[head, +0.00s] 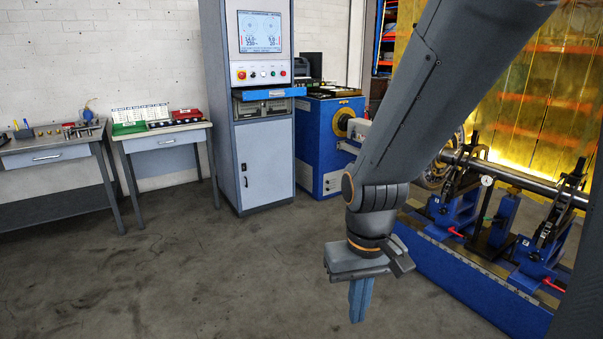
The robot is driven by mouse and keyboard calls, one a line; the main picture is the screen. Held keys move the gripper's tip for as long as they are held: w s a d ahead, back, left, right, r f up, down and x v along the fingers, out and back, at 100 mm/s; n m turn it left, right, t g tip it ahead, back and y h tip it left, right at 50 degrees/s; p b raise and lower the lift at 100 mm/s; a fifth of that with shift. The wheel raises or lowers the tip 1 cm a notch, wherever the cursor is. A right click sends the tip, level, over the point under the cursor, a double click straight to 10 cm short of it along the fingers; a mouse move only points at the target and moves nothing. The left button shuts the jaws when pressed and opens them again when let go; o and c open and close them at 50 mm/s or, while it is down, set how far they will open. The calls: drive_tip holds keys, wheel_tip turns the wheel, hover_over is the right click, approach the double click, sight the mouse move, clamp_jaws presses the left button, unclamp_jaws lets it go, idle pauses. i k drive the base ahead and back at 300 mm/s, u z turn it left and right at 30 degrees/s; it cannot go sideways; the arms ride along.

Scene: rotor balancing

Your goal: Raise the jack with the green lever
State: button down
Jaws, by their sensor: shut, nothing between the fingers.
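My gripper (357,302) hangs in the middle of the head view, pointing down above the bare floor. Its blue fingers are together, with nothing held between them. The blue balancing machine (470,272) stands to the right of it, carrying a steel rotor shaft (515,180) on blue pedestals. A blue upright that may be the jack (503,215) stands under the shaft between two pedestals. My gripper is apart from all of these.
A grey control cabinet (250,155) with a screen stands at the back, beside a blue drive unit (325,150). Two benches (50,155) (165,143) with small items stand at the left. A yellow see-through screen (560,75) is behind the machine. The floor at left is clear.

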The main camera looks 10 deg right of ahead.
sight(493, 220)
drive_tip(key=z, duration=1.4)
drive_tip(key=i, duration=2.85)
drive_tip(key=z, duration=1.4)
